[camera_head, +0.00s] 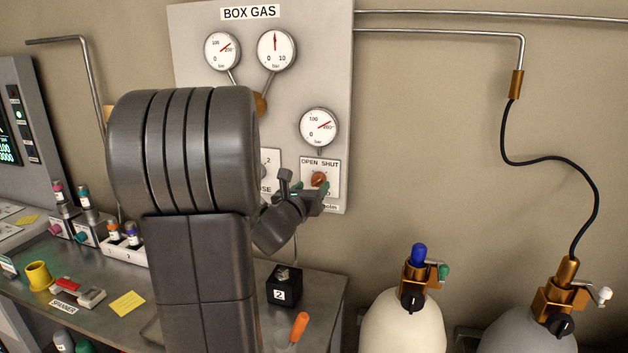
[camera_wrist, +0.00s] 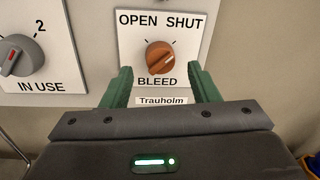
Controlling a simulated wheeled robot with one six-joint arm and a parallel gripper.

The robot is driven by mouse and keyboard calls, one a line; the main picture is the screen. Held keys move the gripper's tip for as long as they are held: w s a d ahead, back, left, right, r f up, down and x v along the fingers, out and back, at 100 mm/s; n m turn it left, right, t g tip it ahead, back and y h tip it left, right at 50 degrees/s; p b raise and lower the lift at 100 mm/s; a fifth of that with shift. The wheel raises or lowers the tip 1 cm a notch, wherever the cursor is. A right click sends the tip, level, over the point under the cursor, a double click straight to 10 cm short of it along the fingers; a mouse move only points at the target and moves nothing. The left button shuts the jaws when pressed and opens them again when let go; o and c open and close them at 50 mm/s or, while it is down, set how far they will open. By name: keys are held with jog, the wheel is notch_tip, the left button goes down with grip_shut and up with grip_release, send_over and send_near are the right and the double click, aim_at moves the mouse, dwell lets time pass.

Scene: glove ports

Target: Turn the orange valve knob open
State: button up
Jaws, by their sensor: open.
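The orange valve knob (camera_head: 318,179) is on a white plate on the grey BOX GAS panel, under the words OPEN and SHUT. My gripper (camera_head: 305,190) is in front of the plate. Its green fingers (camera_wrist: 160,82) are open and apart, below and to either side of the knob in the wrist view. Nothing is between them, and I see no contact with the knob.
A grey knob (camera_wrist: 16,60) marked IN USE is on a plate to the left. Pressure gauges (camera_head: 318,127) are above. A black block (camera_head: 284,286) marked 2 and an orange-handled tool (camera_head: 298,328) are on the bench below. Gas cylinders (camera_head: 403,318) stand at the right.

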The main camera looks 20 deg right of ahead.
aim_at(316, 183)
jog(key=shift+p+x, duration=0.35)
jog(key=shift+x, duration=1.15)
jog(key=c, duration=1)
jog(key=shift+o, duration=0.2)
